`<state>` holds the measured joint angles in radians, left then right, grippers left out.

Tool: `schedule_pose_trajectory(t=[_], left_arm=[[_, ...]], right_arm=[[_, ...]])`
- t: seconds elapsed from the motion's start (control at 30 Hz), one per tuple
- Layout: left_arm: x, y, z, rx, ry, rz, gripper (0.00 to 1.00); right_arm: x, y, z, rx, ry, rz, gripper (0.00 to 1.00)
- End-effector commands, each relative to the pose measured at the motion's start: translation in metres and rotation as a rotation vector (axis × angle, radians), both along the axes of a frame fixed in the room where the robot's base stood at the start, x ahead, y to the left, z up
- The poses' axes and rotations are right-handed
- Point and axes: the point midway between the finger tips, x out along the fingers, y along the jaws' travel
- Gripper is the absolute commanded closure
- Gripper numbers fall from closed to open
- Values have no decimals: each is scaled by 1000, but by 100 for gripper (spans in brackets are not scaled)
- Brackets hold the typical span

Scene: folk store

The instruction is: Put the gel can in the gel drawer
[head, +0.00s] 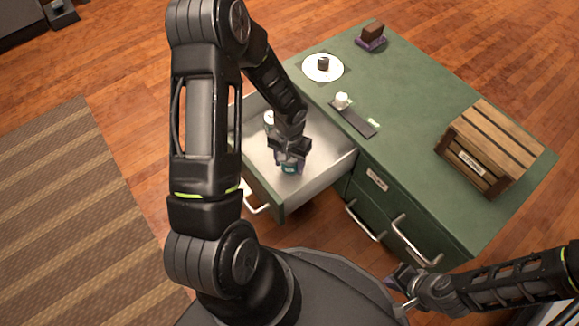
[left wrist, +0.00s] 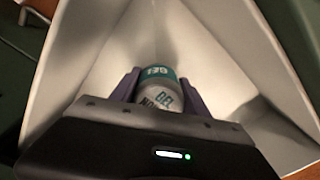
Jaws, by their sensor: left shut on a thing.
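The gel can (left wrist: 158,88), white with a teal band, is between the purple fingers of my left gripper (left wrist: 160,92) in the left wrist view. In the head view the gel can (head: 289,168) shows just below my left gripper (head: 290,160), inside the open drawer (head: 325,172) with pale inner walls. My left gripper is shut on it. I cannot tell whether the can touches the drawer floor. My right gripper (head: 398,288) is at the lower right, beside the cabinet's front; its jaw state is unclear.
Another light can (head: 269,117) stands farther back in the drawer. The green cabinet top (head: 420,100) holds a wooden crate (head: 490,145), a white disc (head: 323,67) with a dark item, a black strip (head: 353,119) with a white item, and a brown block (head: 372,31).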

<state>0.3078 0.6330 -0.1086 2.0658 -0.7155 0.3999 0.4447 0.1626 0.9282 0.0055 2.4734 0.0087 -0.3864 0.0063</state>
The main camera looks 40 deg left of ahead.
Motion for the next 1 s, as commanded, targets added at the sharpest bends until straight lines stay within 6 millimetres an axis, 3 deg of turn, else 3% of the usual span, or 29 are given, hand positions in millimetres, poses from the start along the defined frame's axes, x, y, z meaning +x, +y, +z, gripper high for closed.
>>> schedule_pose_trajectory(t=[0.03,0.13,0.53,0.57,0.8,1.0], left_arm=[[-1,0,-12,1,2,0,94],[0,0,-22,0,1,1,94],[0,0,-26,0,0,0,94],[0,0,-25,0,0,0,46],[0,0,-24,0,0,0,26],[0,0,-24,0,0,0,25]], right_arm=[[0,0,-8,0,-1,0,100],[1,0,-12,-1,-3,-2,100],[2,0,-15,-1,-5,-3,100],[2,0,-15,-1,-6,-3,100],[2,0,-13,-1,-6,-3,100],[2,0,-13,-1,-6,-3,100]])
